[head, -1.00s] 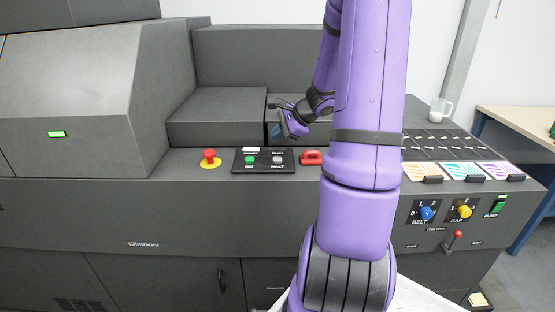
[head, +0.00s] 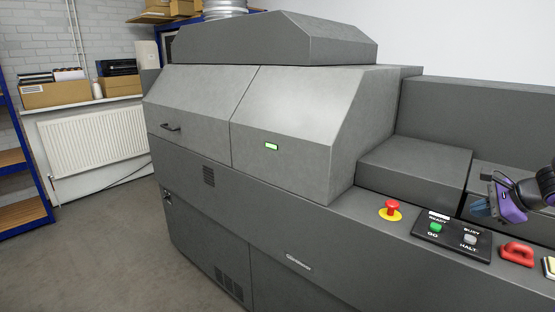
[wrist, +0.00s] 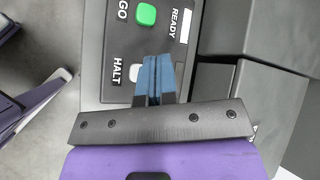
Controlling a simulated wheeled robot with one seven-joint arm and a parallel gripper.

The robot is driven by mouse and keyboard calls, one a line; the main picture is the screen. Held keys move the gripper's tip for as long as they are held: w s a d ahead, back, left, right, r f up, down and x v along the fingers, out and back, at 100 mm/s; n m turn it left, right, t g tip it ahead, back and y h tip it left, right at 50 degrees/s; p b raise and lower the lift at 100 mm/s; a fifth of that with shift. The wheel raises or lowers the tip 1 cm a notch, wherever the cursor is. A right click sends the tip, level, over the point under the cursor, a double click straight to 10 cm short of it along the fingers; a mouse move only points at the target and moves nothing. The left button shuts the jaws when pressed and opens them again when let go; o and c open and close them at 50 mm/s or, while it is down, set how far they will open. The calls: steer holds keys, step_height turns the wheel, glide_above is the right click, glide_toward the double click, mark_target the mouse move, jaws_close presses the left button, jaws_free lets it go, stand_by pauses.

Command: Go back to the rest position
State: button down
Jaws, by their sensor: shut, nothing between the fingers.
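My gripper (head: 481,207) shows at the right edge of the head view, above the machine's control ledge. It also shows in the wrist view (wrist: 154,62), where its blue fingers are together with nothing between them. I cannot tell the exact height above the panel. Most of my arm is outside the head view.
The grey machine (head: 290,120) fills the middle of the head view. A red mushroom button (head: 392,208) and a red handle (head: 517,252) flank the panel. Open floor (head: 110,255) lies at left, with a radiator (head: 95,143) and a blue shelf rack (head: 22,170) beyond.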

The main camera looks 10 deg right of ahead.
steer(key=s+a+r+n+g, duration=0.1)
steer(key=a+r+n+g, duration=0.1)
steer(key=a+r+n, duration=0.6)
steer(key=s+a+r+n+g, duration=0.2)
steer(key=a+r+n, duration=0.1)
steer(key=a, duration=0.9)
steer(key=s+a+r+n+h, duration=0.1)
steer(key=s+a+r+n, duration=0.2)
steer(key=s+a+n, duration=0.2)
steer(key=s+a+r+n+h, duration=0.2)
steer(key=s+a+n, duration=0.3)
steer(key=s, duration=0.5)
steer(key=shift+r+n+t+h, duration=0.3)
steer(key=shift+r+n+t, duration=0.1)
steer(key=shift+r+n, duration=0.35)
steer(key=shift+s, duration=0.1)
